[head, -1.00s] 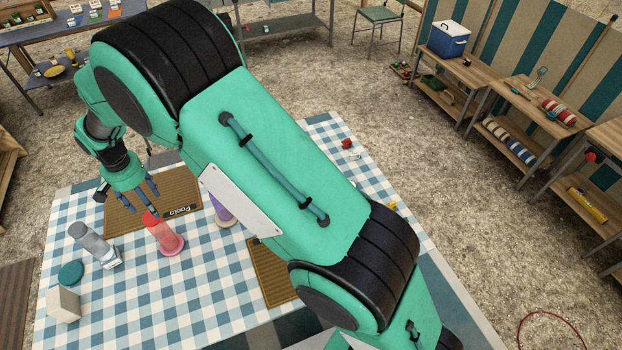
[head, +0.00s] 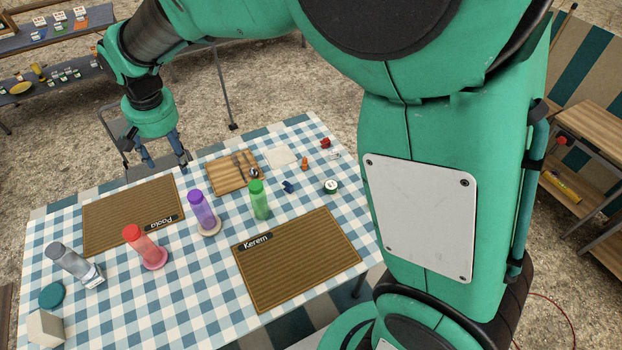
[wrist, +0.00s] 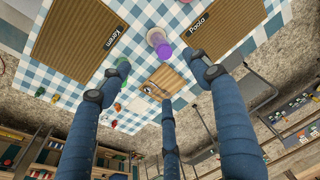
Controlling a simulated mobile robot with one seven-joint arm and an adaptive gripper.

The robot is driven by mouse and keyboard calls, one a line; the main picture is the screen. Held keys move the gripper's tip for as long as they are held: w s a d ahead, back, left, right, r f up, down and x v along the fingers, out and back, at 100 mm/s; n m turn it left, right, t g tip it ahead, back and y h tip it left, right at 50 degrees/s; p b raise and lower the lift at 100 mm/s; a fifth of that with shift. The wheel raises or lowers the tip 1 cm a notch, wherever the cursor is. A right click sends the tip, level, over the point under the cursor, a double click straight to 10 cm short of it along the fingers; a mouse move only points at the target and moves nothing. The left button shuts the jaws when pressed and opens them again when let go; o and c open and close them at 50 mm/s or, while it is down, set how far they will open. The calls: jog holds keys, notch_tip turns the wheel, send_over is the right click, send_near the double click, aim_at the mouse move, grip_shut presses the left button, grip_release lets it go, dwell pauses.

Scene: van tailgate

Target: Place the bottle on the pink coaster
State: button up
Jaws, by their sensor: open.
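A red bottle (head: 143,244) stands on the pink coaster (head: 157,264), which it partly covers. A purple bottle (head: 202,209) stands on a beige coaster (head: 208,230); the bottle shows in the wrist view (wrist: 162,48). A green bottle (head: 259,200) stands right of it, partly hidden by a finger in the wrist view. A grey-capped clear bottle (head: 72,262) is at the left, leaning in the picture; I cannot tell whether it is tilted. My gripper (head: 165,160) is open and empty above the table's far edge, apart from every bottle. Its spread fingers fill the wrist view (wrist: 155,90).
Placemats named Paola (head: 110,215) and Kerem (head: 300,262) lie on the checked cloth. A wooden board (head: 228,172) with cutlery is at the back. A teal coaster (head: 51,295) and white block (head: 46,328) are front left. Small items lie back right.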

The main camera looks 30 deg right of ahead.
jog(key=s+d+r+t, duration=0.1)
jog(key=s+d+r, duration=0.4)
jog(key=s+d, duration=0.5)
jog(key=s+d+r+t, duration=0.2)
jog(key=s+d+r, duration=0.4)
jog(key=s+d, duration=0.45)
jog(key=s+d+f, duration=0.1)
jog(key=s+d, duration=0.3)
jog(key=s, duration=0.5)
jog(key=shift+s+d+f+n+t+h, duration=0.3)
jog(key=shift+s+f+t+h, duration=0.1)
